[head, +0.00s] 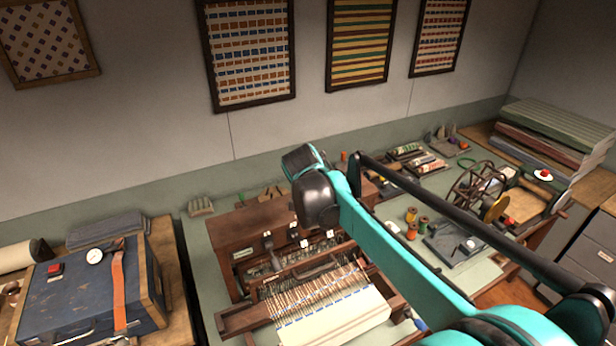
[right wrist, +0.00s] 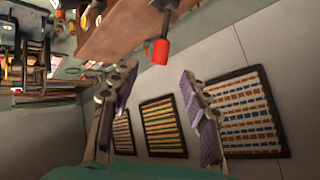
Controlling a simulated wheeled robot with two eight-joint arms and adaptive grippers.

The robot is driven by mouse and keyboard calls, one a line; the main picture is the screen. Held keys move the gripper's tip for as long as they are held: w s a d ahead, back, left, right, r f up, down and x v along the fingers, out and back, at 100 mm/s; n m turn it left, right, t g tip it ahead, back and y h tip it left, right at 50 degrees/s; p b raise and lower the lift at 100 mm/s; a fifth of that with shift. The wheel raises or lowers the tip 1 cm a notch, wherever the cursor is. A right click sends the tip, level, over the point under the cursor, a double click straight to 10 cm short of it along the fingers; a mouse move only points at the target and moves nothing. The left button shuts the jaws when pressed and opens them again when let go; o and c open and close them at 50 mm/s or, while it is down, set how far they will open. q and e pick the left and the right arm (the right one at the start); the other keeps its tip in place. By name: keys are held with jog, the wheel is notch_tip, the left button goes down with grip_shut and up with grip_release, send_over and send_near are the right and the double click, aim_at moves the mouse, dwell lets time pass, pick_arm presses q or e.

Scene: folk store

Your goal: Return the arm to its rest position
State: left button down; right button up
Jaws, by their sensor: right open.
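My right arm (head: 395,235) enters the head view from the lower right, and its dark bent joint (head: 315,195) stands above the loom table. The right gripper does not show in the head view. In the right wrist view my right gripper (right wrist: 156,78) has its two padded fingers spread wide, with nothing held between them. Past the fingers are the grey wall and the framed textiles (right wrist: 162,127), seen upside down. My left arm and gripper are not in view.
A small loom (head: 335,300) with a woven cloth sits under my arm. A red-tipped part (right wrist: 160,50) hangs near the fingers in the wrist view. A blue case (head: 85,295) stands left; a spinning wheel (head: 480,190) and stacked textiles (head: 555,130) stand right.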

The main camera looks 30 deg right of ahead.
dwell(0.3)
jog(key=s+a+f+n+y+b, duration=0.1)
jog(key=s+a+f+n+b, duration=0.3)
jog(key=f, duration=0.8)
jog(key=s+a+f+n+y+b, duration=0.2)
jog(key=s+a+f+n+b, duration=0.2)
jog(key=s+a+f+b, duration=0.3)
jog(key=s+a+f+n+g+y+b, duration=0.1)
jog(key=s+a+f+n+b, duration=0.3)
jog(key=s+f+b, duration=0.9)
jog(key=shift+a+f+y, duration=0.2)
jog(key=shift+a+f, duration=0.25)
jog(key=shift+f, duration=0.4)
jog(key=shift+a+f+y, duration=0.2)
jog(key=shift+a+f, duration=0.2)
jog(key=shift+f, duration=0.5)
jog(key=shift+a+f+y, duration=0.2)
jog(key=shift+a+f, duration=0.25)
jog(key=shift+f, duration=0.4)
jog(key=shift+a+f+b, duration=0.1)
jog(key=shift+f+b, duration=0.05)
jog(key=shift+b, duration=0.15)
